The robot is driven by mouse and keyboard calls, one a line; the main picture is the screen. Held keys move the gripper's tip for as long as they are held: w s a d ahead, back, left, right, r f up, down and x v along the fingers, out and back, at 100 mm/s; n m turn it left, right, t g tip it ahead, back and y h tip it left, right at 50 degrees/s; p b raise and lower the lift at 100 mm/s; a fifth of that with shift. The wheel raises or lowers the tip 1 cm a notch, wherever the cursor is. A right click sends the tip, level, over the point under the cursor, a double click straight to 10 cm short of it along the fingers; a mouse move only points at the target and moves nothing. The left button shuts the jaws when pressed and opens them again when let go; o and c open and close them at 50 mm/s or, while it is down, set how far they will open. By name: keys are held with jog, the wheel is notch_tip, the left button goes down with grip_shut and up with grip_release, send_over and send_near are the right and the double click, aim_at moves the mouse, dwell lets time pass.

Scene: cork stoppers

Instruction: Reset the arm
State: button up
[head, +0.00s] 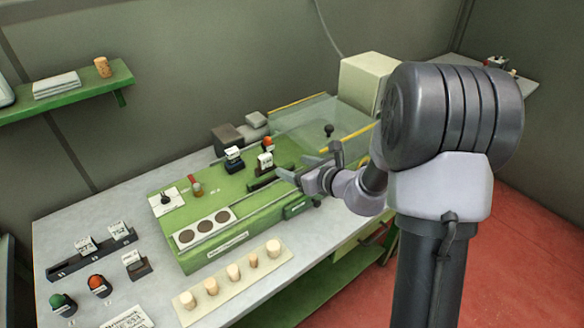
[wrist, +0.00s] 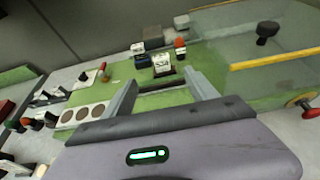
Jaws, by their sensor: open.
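My gripper (head: 300,173) is open, with nothing between its fingers. In the head view it hangs over the right part of a green machine panel (head: 220,238) on the table. In the wrist view the two grey fingers of my gripper (wrist: 163,90) stand apart, with green panel surface between and beyond them. A white label block (wrist: 162,63) lies beyond the fingertips; it also shows in the head view (head: 265,162). I cannot tell how high the fingers are above the panel.
Several corks (head: 234,272) stand on a pale strip at the table's front. A clear guard (head: 310,125) with a yellow edge rises behind my gripper. Green (head: 63,303) and orange (head: 97,284) buttons sit at the left. A green shelf (head: 80,97) hangs on the wall.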

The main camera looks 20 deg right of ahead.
jog(key=shift+w+f, duration=0.1)
jog(key=shift+w, duration=0.1)
jog(key=s+a+r+n+g+y+b, duration=0.1)
jog(key=s+a+r+n+g+y, duration=0.2)
jog(key=s+a+n, duration=0.4)
jog(key=s+a+r+n+g+y+b, duration=0.1)
jog(key=s+a+r+n+g+b, duration=0.1)
jog(key=s+a+r+n, duration=0.45)
jog(key=s+a+f+n+g+h+b, duration=0.1)
jog(key=s+n+h, duration=0.1)
jog(key=s+n, duration=0.4)
jog(key=s+a+f+n+g+h+b, duration=0.1)
jog(key=s+f+n+g, duration=0.15)
jog(key=s, duration=0.55)
jog(key=s+d+n+t+h, duration=0.1)
jog(key=s+d+n+h, duration=0.2)
jog(key=s+d+n, duration=0.2)
jog(key=shift+d+r+t+h, duration=0.15)
jog(key=shift+d+t+h, duration=0.25)
jog(key=shift+d, duration=0.35)
jog(key=shift+s, duration=0.1)
jog(key=shift+c, duration=0.2)
